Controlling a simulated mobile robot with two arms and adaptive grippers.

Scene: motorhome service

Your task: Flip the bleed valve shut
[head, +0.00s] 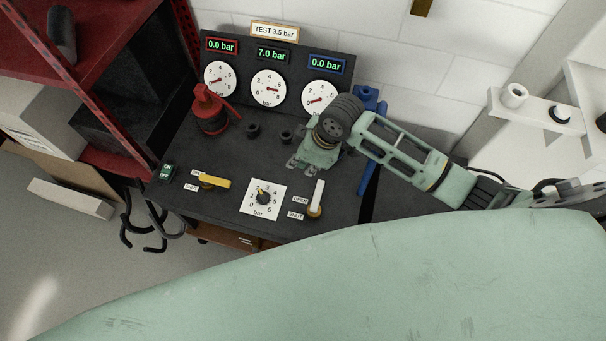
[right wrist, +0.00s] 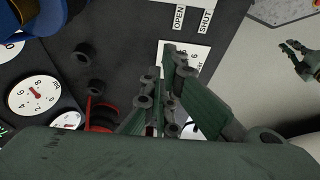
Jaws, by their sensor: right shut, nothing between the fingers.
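Two small valve levers stand on the front of the black test bench (head: 228,208). A yellow lever (head: 216,181) lies nearly sideways at the left, beside its two labels. A white lever (head: 318,195) at the right points away from the front edge, near its OPEN and SHUT labels (head: 297,207). I cannot read which one is the bleed valve. My right gripper (head: 303,165) is shut and empty, above the bench behind the white lever. Its fingers (right wrist: 172,62) also show in the right wrist view. My left gripper (right wrist: 299,60) shows small there, its jaws unclear.
The dial knob (head: 263,198) sits between the levers. Three gauges at the back read 0.0, 7.0 and 0.0 bar, under a TEST 3.5 bar sign (head: 274,33). A red fitting (head: 209,110) stands at the left, a blue one (head: 368,100) behind my right arm.

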